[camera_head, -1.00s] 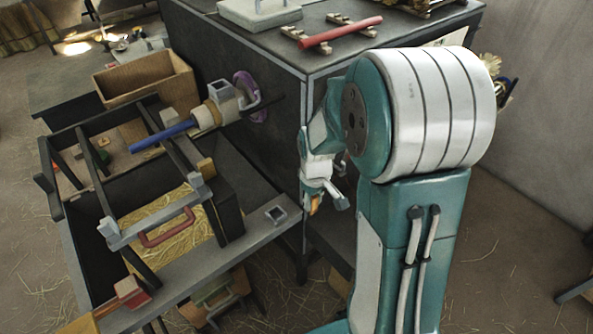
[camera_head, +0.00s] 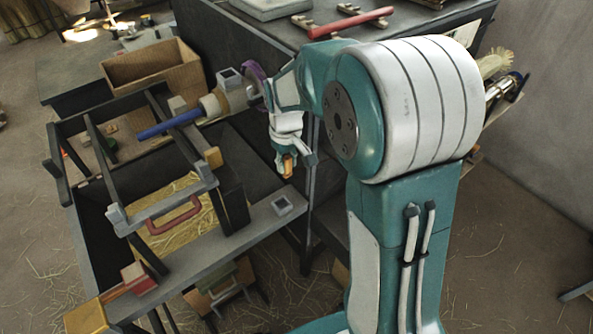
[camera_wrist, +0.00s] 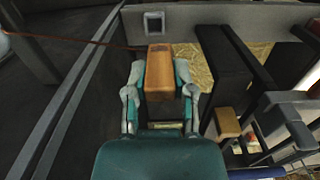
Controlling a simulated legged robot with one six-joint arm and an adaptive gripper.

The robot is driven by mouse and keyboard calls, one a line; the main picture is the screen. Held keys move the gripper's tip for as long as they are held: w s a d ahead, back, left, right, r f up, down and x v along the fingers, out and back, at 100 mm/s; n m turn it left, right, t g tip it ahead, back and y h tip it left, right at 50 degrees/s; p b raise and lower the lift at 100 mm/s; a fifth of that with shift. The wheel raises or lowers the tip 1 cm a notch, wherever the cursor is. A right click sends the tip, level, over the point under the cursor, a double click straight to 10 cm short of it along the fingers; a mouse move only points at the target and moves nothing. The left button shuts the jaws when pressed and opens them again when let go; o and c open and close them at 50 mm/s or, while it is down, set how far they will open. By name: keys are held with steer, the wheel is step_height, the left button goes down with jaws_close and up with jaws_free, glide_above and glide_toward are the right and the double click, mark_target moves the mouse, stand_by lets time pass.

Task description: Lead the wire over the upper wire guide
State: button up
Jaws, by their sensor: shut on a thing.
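My gripper (camera_head: 287,168) is shut on an orange-brown wooden block (camera_wrist: 159,72), seen between its fingers in the wrist view. A thin reddish wire (camera_wrist: 75,40) runs from the block's far end to the left edge of the wrist view. I cannot make out the wire in the head view. One grey square guide ring (camera_head: 229,77) stands high beside the blue-ended shaft (camera_head: 170,126), left of my gripper. Another square ring (camera_head: 282,205) sits on the bench plank below my gripper; it shows beyond the block in the wrist view (camera_wrist: 153,22). I cannot tell which is the upper guide.
A dark frame with a red handle (camera_head: 173,218) stands on the bench at left. An open cardboard box (camera_head: 152,70) is behind it. A dark cabinet with a red bar (camera_head: 350,22) on top is behind my arm. Straw lies on the floor.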

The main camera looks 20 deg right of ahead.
step_height(320, 180, up, 26)
steer(key=w+a, duration=0.2)
steer(key=w, duration=0.1)
steer(key=shift+w+a, duration=2.95)
steer(key=shift+w, duration=2.85)
step_height(320, 180, down, 6)
steer(key=shift+f, duration=0.25)
